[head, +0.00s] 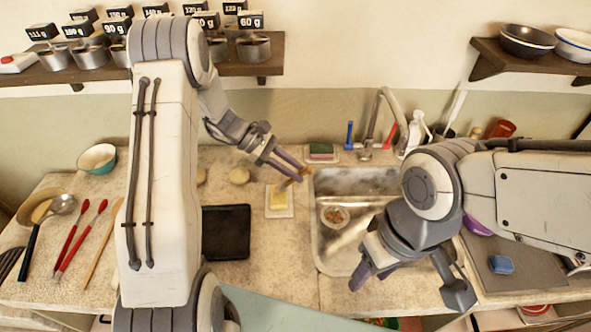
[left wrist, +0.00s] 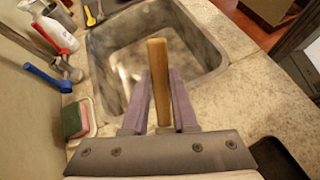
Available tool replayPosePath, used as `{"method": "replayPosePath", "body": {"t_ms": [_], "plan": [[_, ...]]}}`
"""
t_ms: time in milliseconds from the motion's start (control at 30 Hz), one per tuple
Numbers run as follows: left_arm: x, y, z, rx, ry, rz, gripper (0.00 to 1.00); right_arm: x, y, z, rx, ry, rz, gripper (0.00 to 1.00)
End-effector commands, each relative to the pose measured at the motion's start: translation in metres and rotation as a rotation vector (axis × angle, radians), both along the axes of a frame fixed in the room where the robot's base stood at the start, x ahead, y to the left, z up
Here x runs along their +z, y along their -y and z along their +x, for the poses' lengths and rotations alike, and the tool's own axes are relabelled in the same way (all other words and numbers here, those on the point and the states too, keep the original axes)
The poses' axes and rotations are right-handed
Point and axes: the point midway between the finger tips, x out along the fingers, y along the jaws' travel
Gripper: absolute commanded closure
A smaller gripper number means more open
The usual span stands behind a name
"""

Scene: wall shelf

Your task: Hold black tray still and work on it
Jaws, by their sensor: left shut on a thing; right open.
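The black tray (head: 227,232) lies flat on the counter, partly hidden behind my left arm. Its dark corner also shows at the lower right of the left wrist view (left wrist: 278,160). My left gripper (head: 294,172) is up and to the right of the tray, apart from it, near the sink's left edge. It is shut on a wooden stick-like piece (left wrist: 158,80), which stands out between the fingers; I cannot tell what tool it is. My right gripper (head: 374,276) is open over the front of the sink, well right of the tray, and looks empty.
A sponge (head: 321,150) and faucet (head: 366,150) stand behind. Red-handled utensils (head: 80,240) lie on the left; a blue sponge (head: 501,264) is on the right.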

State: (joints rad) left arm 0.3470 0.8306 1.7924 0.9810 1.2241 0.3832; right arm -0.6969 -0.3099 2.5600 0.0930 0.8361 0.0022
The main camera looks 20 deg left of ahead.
Motion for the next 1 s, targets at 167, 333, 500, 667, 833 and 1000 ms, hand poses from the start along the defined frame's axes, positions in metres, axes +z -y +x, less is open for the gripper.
{"method": "replayPosePath", "body": {"t_ms": [167,333,500,667,833,1000], "plan": [[-0.0027,0.0,0.0,0.0,0.0,0.0,1.0,-0.0019,0.0,0.0,0.0,0.0,0.0,0.5],[-0.0047,0.0,0.0001,0.0,0.0,0.0,1.0,-0.0032,0.0,0.0,0.0,0.0,0.0,0.5],[-0.0068,0.0,0.0002,0.0,0.0,0.0,1.0,-0.0045,0.0,-0.0001,0.0,0.0,0.0,0.5],[-0.0087,0.0,0.0001,0.0,0.0,0.0,1.0,-0.0057,0.0,0.0,0.0,0.0,0.0,0.5],[-0.0087,0.0,0.0001,0.0,0.0,0.0,1.0,-0.0055,0.0,0.0,0.0,0.0,0.0,0.5],[-0.0087,0.0,0.0001,0.0,0.0,0.0,1.0,-0.0054,0.0,0.0,0.0,0.0,0.0,0.5]]}}
